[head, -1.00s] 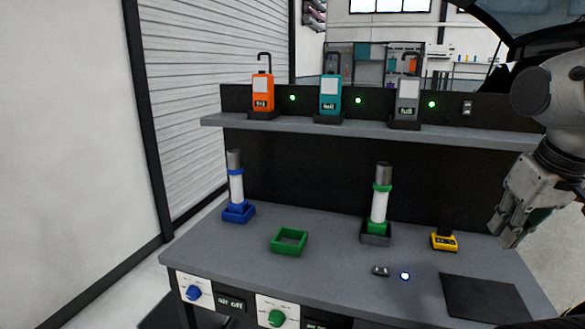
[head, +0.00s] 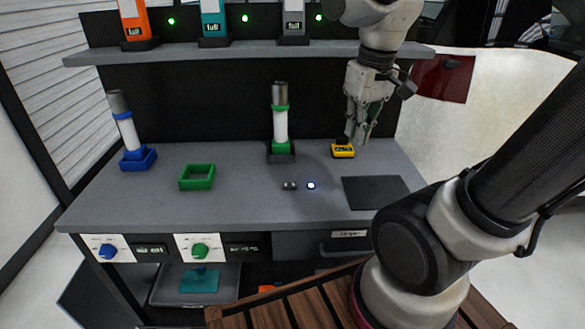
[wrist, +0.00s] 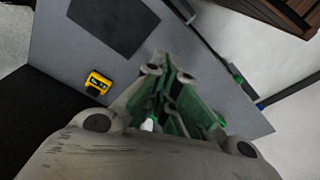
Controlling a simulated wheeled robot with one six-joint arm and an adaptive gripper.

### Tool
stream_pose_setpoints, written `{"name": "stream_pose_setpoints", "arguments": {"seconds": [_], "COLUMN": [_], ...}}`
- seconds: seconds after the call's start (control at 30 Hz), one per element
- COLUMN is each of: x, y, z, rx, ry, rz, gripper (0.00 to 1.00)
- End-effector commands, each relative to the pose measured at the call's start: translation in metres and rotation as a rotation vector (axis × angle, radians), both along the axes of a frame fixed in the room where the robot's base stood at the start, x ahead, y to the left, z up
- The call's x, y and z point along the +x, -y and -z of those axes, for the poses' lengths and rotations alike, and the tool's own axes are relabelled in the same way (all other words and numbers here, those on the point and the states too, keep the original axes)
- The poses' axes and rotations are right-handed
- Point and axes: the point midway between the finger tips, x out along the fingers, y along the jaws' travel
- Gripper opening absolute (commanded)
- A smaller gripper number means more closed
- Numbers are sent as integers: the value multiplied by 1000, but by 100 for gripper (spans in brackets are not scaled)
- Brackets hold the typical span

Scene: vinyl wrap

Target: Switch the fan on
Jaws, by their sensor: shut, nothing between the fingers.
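I do not see a fan that I can identify. A small grey switch (head: 289,185) sits on the bench top beside a lit blue-white light (head: 311,185). On the bench front, a blue knob (head: 108,251) is beside a display that seems to read "air off", and a green knob (head: 199,251) is beside another display I cannot read. My gripper (head: 358,141) is shut and empty, pointing down above the right part of the bench, close to the yellow device (head: 343,151). The wrist view shows the gripper's fingers together, with the yellow device (wrist: 98,83) to their left.
A dark mat (head: 375,192) lies at the bench's right. A green square holder (head: 197,177) and two upright cylinders, one blue-based (head: 132,135) and one green-banded (head: 280,125), stand on it. A shelf (head: 230,52) runs above.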

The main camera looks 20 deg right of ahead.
Motion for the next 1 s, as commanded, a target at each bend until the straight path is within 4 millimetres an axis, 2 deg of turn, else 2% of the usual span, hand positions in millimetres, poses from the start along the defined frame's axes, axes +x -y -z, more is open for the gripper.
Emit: {"name": "stream_pose_setpoints", "arguments": {"seconds": [0.23, 0.4, 0.47, 0.5, 0.7, 1.0], "x": [71, 117, 136, 145, 149, 149], "y": [-42, -68, -75, -77, -77, -77], "z": [33, 55, 55, 49, 44, 44], "rx": [-20, -29, -21, -9, 7, 8], "ry": [-146, -184, -172, -150, -133, -133], "rz": [45, 171, 252, 305, 431, 437], "gripper": [0, 0, 0, 0, 0, 0]}}
